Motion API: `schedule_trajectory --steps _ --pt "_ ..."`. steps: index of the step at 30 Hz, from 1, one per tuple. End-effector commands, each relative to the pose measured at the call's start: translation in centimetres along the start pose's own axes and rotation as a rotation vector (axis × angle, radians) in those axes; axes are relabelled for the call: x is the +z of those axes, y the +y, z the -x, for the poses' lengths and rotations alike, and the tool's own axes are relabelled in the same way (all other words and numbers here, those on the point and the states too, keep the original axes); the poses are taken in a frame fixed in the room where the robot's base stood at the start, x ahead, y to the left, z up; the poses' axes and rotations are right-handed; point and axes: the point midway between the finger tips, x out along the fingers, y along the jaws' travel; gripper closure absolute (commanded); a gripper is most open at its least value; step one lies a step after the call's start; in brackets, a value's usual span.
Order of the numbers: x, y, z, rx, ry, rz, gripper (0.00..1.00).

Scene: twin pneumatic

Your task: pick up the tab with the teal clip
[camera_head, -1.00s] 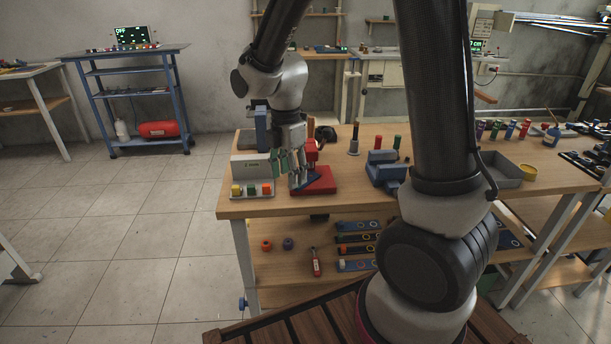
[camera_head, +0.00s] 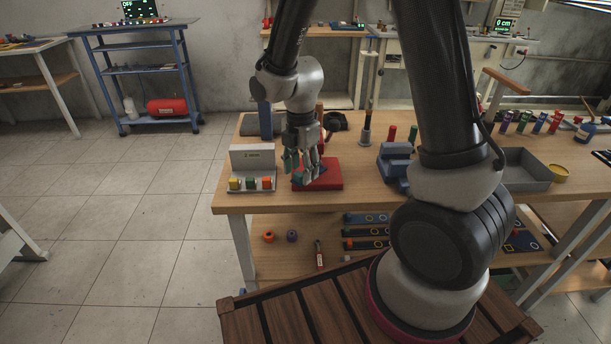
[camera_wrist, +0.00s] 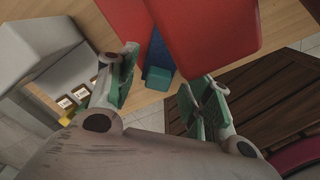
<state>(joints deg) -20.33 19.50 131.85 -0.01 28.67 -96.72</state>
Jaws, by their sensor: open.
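A teal block (camera_wrist: 158,77), which looks like the teal clip, shows between my finger pads in the wrist view. It sits at the end of a blue strip (camera_wrist: 160,52) beside a red block (camera_wrist: 205,35). My gripper (camera_wrist: 160,82) is open, with green-padded fingers apart on either side of the teal block and no visible contact. In the head view my gripper (camera_head: 304,168) points down over the red base (camera_head: 332,174) on the wooden bench. There my fingers hide most of the teal part, and the tab itself cannot be made out clearly.
A pale box with a label (camera_head: 251,157) and coloured buttons stands just left of my gripper. Blue blocks (camera_head: 393,163) and a grey tray (camera_head: 525,172) stand to the right on the bench (camera_head: 300,200). Its front edge is close to the red base.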

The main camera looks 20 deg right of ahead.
Motion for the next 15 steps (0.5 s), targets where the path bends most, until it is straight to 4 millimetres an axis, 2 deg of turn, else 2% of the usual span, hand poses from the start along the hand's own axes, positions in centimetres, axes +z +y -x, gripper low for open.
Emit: schedule_trajectory --steps 3,10,11,15 --pt "0.02 -0.05 -1.16 -0.001 0.0 -0.001 0.5" --pt "0.03 -0.02 -1.34 0.001 0.0 -0.001 0.5" --pt "0.03 -0.02 -1.34 0.001 0.0 -0.001 0.54" --pt "0.03 -0.01 -1.32 0.001 0.0 -0.001 0.79"
